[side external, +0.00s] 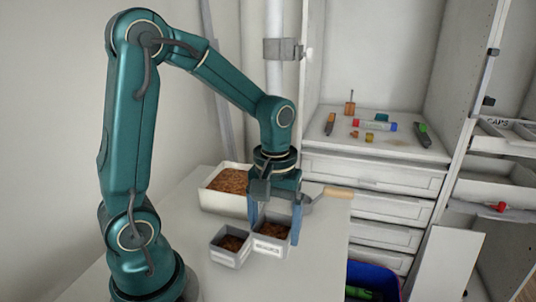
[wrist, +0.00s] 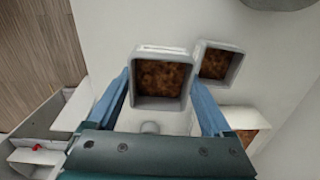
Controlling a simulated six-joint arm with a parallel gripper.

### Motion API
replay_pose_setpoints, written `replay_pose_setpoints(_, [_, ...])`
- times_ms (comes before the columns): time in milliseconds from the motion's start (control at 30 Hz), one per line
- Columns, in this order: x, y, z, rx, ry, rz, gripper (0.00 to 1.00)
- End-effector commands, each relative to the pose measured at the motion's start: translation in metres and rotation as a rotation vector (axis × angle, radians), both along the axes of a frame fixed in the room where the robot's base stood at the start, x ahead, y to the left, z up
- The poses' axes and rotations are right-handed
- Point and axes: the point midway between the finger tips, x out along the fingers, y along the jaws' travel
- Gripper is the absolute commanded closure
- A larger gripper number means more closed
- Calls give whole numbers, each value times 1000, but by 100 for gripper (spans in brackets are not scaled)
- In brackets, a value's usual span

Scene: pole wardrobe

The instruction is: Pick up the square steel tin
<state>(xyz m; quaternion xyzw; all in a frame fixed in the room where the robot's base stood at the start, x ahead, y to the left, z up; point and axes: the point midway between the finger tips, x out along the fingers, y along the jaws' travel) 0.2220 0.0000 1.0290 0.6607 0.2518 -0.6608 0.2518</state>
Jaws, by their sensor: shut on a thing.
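A square grey tin (side external: 266,252) with a white label on its front and brown contents stands between my gripper's fingers, at the front of the white table. My gripper (side external: 273,236) points down with one blue finger on each side of the tin and is shut on it. In the wrist view the same tin (wrist: 160,103) sits between the fingertips (wrist: 160,78). Whether its base touches the table I cannot tell. A second, similar tin (side external: 228,259) with brown contents is close beside it on the left, and shows right of it in the wrist view (wrist: 213,79).
A larger white bin (side external: 222,206) of brown material stands behind the tins. A wooden-handled tool (side external: 338,192) lies at the table's right edge. Drawers (side external: 372,172) topped with small items stand behind right. A blue bin (side external: 372,278) is below right of the table.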

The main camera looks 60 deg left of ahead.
Motion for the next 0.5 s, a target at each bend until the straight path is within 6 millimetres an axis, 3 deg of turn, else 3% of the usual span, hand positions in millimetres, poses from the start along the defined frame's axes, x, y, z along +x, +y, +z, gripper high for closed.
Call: replay_pose_setpoints(500, [-20,49,32,1,-3,4,91])
